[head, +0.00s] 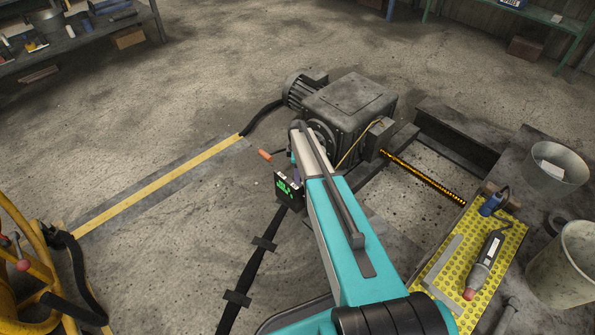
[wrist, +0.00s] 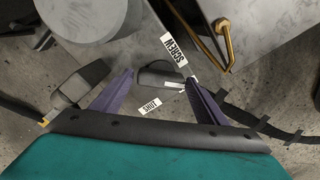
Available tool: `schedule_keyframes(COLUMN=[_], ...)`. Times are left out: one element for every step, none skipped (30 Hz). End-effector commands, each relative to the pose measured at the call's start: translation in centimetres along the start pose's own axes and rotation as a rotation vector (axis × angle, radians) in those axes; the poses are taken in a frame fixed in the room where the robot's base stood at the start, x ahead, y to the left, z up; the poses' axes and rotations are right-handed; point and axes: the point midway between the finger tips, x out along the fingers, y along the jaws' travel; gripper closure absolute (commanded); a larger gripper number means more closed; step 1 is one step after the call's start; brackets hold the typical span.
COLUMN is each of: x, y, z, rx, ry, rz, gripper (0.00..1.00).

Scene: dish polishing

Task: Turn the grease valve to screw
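In the wrist view, the dark grey grease valve handle (wrist: 158,73) lies roughly crosswise between my gripper's two purple fingers. My gripper (wrist: 160,78) is open, one fingertip near each end of the handle. Whether either finger touches it I cannot tell. A white SCREW label (wrist: 174,50) sits above the handle, and a white SHUT label (wrist: 150,105) sits below it. A small pale strip (wrist: 174,86) shows at the handle's lower right, near the right finger.
The grey gearbox (head: 350,101) with its motor (head: 301,91) stands just beyond my arm. A brass pipe (wrist: 226,42) bends close to the right finger. A yellow perforated mat (head: 502,258) with tools lies at right beside metal buckets (head: 556,170). Floor at left is mostly open.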

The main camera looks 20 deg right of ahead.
Motion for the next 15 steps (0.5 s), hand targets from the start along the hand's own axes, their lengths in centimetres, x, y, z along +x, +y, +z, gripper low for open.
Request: schedule_keyframes(x=[0.00,0.01,0.01,0.01,0.02,0.02,0.02,0.02,0.02,0.00,-0.04,-0.13,-0.22,-0.34,-0.56], y=[-0.01,-0.02,-0.02,-0.03,-0.04,-0.05,-0.05,-0.05,-0.06,-0.07,-0.07,-0.07,-0.07,-0.08,-0.08], z=[0.01,0.02,0.02,0.03,0.04,0.05,0.05,0.05,0.06,0.07,0.07,0.07,0.07,0.07,0.07], rx=[0.000,0.001,0.001,0.001,0.001,0.002,0.002,0.002,0.002,0.002,0.002,0.002,0.002,0.002,0.002], ry=[0.000,0.000,-0.001,-0.001,-0.001,-0.001,-0.001,-0.001,-0.001,-0.001,-0.001,-0.001,-0.001,-0.001,-0.001], rz=[0.000,-0.001,-0.001,-0.001,-0.001,-0.001,-0.002,-0.002,-0.002,-0.002,-0.002,-0.002,-0.002,-0.002,-0.001], gripper=[0.24,0.23,0.23,0.23,0.23,0.23,0.23,0.23,0.23,0.23,0.23,0.23,0.23,0.23,0.23])
